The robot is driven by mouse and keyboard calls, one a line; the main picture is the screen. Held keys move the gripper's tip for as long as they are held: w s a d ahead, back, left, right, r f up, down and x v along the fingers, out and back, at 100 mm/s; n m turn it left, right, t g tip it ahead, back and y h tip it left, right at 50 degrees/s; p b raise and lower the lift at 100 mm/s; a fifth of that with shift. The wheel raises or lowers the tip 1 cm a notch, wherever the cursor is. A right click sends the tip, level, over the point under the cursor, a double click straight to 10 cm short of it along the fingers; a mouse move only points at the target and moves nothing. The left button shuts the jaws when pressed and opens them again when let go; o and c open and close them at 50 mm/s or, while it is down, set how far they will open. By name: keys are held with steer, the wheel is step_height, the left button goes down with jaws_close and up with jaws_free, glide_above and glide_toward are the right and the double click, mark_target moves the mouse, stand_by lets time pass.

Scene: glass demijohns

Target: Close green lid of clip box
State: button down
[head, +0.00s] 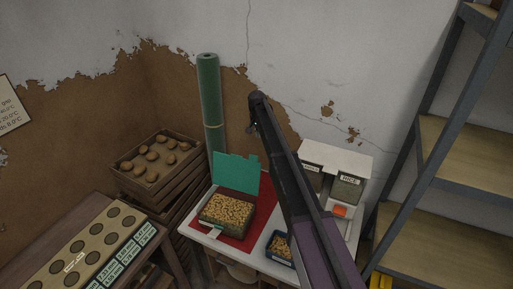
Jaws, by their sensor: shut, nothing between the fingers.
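The clip box (222,228) stands on a red mat (262,212) on a white-topped table. It is full of small tan pieces. Its green lid (236,172) is open and stands up nearly vertical at the box's back edge. A pale clip tab (213,231) shows at the box's front. My dark arm rises from the lower right, and my gripper (252,127) is at its upper end, above and a little right of the lid, apart from it. It is small in the picture and looks shut and empty.
A blue box of tan pieces (281,247) stands right of the mat, partly behind my arm. A white shelf unit (345,158) holds labelled bins at the table's back right. A green roll (209,95) stands behind the lid. Stacked crates (160,165) stand left; metal shelving (465,150) stands right.

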steer(key=shift+f, duration=0.1)
step_height(320, 180, down, 10)
steer(key=w+b, duration=0.1)
steer(key=b, duration=0.9)
steer(key=s, duration=0.1)
steer(key=s+r, duration=0.1)
steer(key=s+p, duration=0.1)
steer(key=shift+s+a+r, duration=0.15)
steer(key=shift+s+a, duration=0.2)
steer(key=shift+s, duration=0.05)
steer(key=shift+s, duration=0.1)
